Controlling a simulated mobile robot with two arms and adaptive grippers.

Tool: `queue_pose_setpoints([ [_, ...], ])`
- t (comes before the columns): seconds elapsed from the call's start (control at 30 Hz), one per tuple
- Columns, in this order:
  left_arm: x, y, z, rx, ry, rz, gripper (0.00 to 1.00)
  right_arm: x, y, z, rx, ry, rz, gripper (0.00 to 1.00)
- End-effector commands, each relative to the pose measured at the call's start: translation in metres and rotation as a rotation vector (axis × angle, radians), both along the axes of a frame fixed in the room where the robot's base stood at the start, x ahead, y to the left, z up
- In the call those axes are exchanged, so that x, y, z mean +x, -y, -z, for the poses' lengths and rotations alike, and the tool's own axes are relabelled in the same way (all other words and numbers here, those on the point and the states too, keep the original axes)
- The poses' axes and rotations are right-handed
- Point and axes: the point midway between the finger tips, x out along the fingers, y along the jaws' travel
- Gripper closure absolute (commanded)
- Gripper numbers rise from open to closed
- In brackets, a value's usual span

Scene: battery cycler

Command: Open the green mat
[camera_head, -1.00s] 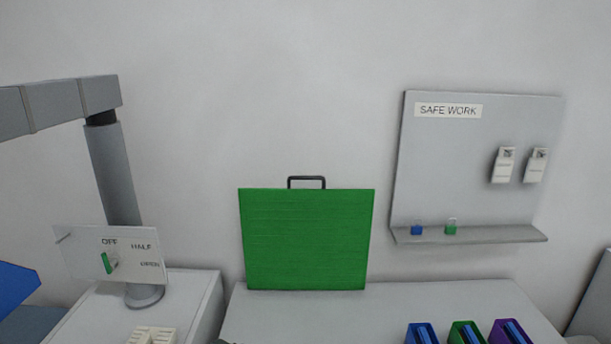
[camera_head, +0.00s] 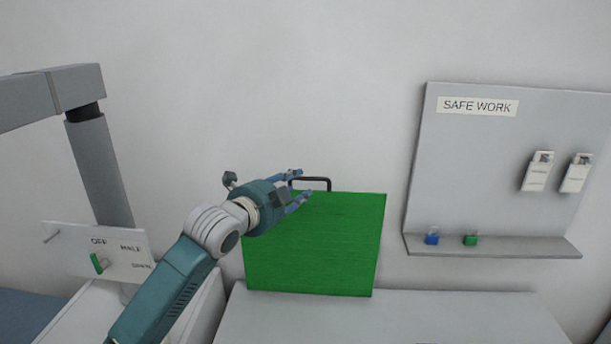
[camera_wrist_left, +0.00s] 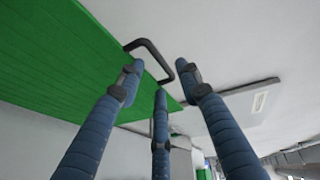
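The green mat (camera_head: 320,250) stands upright against the wall at the back of the bench, with a dark handle (camera_head: 322,181) on its top edge. My left gripper (camera_head: 303,183) is at the mat's top edge, close to the handle, with its fingers spread. In the left wrist view the open fingers (camera_wrist_left: 162,88) point at the handle (camera_wrist_left: 153,55), which shows between the fingertips. I cannot tell whether any finger touches it. The mat (camera_wrist_left: 60,55) fills the upper left there. My right gripper is not in view.
A grey SAFE WORK board (camera_head: 490,160) with a shelf holding blue and green padlocks (camera_head: 432,237) is at the right. The bench top (camera_head: 440,315) before the mat is clear.

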Motion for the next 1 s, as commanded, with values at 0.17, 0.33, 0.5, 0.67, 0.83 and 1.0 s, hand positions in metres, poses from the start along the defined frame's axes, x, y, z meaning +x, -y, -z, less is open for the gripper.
queue_pose_setpoints([
  [0.17, 0.027, 0.012, 0.003, -0.002, -0.004, 0.000, 0.65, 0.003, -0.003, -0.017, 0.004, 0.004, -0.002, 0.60],
  [0.33, 0.042, 0.018, 0.006, -0.003, -0.001, -0.001, 0.65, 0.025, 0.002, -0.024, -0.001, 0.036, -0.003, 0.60],
  [0.5, 0.048, 0.020, 0.009, -0.001, -0.001, 0.000, 0.65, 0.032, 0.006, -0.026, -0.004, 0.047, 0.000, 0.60],
  [0.67, 0.048, 0.020, 0.010, -0.001, 0.000, 0.000, 0.65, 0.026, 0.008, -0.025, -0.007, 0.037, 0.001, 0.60],
  [0.83, 0.048, 0.020, 0.010, -0.001, -0.001, 0.000, 0.83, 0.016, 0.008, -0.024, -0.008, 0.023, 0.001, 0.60],
  [1.0, 0.048, 0.020, 0.010, -0.001, -0.001, 0.000, 1.00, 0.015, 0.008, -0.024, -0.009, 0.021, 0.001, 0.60],
])
